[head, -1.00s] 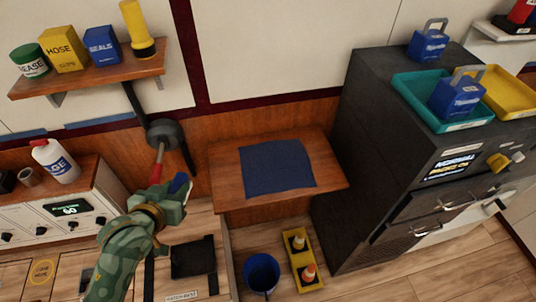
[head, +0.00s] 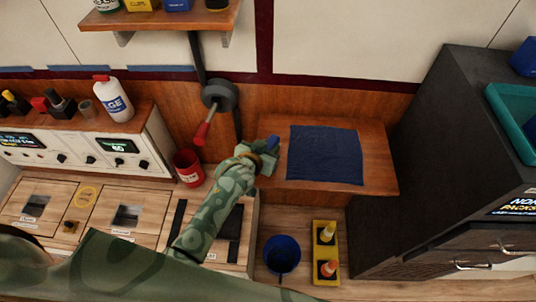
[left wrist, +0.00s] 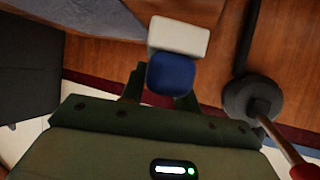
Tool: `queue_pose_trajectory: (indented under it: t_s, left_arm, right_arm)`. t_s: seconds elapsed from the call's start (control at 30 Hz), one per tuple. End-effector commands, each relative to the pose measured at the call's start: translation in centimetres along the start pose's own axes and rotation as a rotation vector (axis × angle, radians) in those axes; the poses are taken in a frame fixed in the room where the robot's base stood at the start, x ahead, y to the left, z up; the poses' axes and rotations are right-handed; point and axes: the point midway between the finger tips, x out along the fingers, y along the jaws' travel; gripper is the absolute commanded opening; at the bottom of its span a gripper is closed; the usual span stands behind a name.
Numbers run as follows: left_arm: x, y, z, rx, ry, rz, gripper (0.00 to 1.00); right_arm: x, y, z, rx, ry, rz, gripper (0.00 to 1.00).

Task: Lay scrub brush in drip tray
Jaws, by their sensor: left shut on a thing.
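My left gripper (head: 262,160) is shut on a blue and white thing, seemingly the scrub brush (head: 272,143). In the left wrist view the held thing has a blue part (left wrist: 170,74) close to the jaws and a white block (left wrist: 180,37) beyond it. In the head view the gripper is by the left end of a wooden shelf, left of a dark blue cloth. A teal tray (head: 494,102) on the dark cabinet at the right is cut off by the picture edge. I cannot tell whether it is the drip tray. My right gripper is not in view.
The blue cloth (head: 325,155) lies flat on the wooden shelf (head: 380,165). A red-handled lever (head: 202,133) stands out from the wall. A red cup (head: 188,168) is left of my arm. A blue bucket (head: 282,255) and yellow cone holder (head: 326,252) are below.

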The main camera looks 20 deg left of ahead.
Motion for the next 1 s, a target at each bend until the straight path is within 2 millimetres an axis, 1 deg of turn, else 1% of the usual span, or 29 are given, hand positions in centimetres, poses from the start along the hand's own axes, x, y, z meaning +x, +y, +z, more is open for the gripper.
queue_pose_trajectory:
  t_s: [0.03,0.1,0.17,0.4,0.53,0.57,0.6,0.63,0.9,0.97,1.0]
  left_arm:
    - [0.5,0.0,0.9,0.000,-0.003,0.000,0.07]
    - [1.1,0.0,2.1,0.001,-0.003,0.000,0.07]
    - [1.4,0.0,2.8,0.001,-0.003,-0.001,0.07]
    - [1.4,-0.1,2.6,0.001,0.001,-0.001,0.07]
    - [1.6,-0.1,3.0,0.001,-0.001,-0.001,0.07]
    - [1.6,-0.1,3.0,0.001,-0.001,-0.001,0.36]
    - [1.5,-0.1,2.9,0.001,-0.001,-0.001,0.47]
    - [1.5,-0.1,2.9,0.001,-0.001,-0.001,0.52]
    - [1.5,-0.1,2.8,0.001,0.000,-0.001,0.52]
    - [1.3,-0.1,2.5,0.000,0.001,-0.001,0.52]
    - [0.8,-0.1,2.6,0.000,-0.001,-0.001,0.52]
  right_arm:
    - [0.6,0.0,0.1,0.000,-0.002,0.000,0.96]
    - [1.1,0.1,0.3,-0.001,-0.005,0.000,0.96]
    - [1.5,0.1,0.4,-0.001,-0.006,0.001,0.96]
    - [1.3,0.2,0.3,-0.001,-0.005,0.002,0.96]
    - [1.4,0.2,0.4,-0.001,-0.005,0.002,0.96]
    - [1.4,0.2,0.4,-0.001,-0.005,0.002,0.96]
    - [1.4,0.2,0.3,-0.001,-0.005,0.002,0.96]
    - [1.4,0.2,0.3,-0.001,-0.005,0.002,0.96]
    - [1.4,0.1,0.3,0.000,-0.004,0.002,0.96]
    - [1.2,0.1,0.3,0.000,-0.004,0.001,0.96]
    - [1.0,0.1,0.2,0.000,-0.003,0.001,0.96]
